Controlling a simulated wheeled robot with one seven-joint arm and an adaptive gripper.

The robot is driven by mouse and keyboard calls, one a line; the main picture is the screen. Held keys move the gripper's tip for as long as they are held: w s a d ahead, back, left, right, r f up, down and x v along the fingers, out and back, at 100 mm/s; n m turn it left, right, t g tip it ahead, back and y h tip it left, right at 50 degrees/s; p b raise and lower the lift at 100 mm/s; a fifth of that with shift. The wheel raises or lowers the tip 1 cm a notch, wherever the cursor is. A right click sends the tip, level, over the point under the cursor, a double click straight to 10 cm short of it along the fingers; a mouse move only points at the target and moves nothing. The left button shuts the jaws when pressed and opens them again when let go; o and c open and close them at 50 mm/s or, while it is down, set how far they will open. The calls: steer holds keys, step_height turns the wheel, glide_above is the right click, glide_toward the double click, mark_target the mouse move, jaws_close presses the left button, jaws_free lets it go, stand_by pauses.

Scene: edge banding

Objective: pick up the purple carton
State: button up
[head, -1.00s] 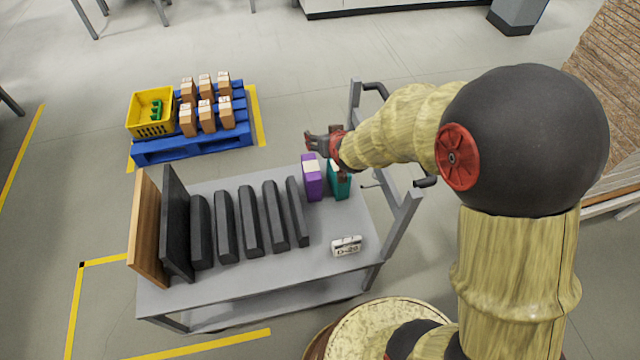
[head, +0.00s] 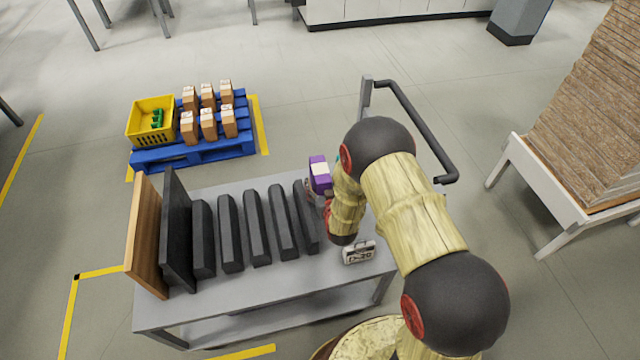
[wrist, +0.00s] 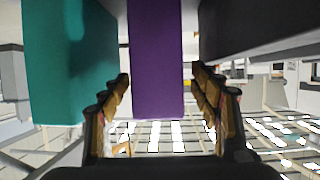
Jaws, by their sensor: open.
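The purple carton (head: 322,184) stands upright at the back right of the grey cart, with a pale label on top. In the wrist view the purple carton (wrist: 157,65) lies between the two fingers of my gripper (wrist: 160,88). The fingers are open, with a visible gap on each side of the carton. In the head view my gripper (head: 316,198) is low at the near side of the carton, partly hidden by my arm. The teal carton (wrist: 68,60) is close beside it in the wrist view, outside the fingers; my arm mostly hides it in the head view.
Several dark panels (head: 256,228) stand in a row left of the carton; a dark one (wrist: 265,22) is close by in the wrist view. A small white box (head: 359,252) lies on the cart (head: 250,297). A blue pallet (head: 190,155) stands behind.

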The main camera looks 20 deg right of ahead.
steer(key=b+x, duration=0.1)
steer(key=x, duration=0.1)
steer(key=b+x, duration=0.1)
steer(key=shift+w+d+f, duration=0.15)
steer(key=shift+w+f, duration=0.1)
steer(key=shift+f, duration=0.2)
steer(key=shift+w, duration=0.45)
steer(key=shift+c, duration=0.8)
steer(key=shift+r, duration=0.1)
steer(key=c, duration=1.3)
steer(key=shift+c, duration=0.2)
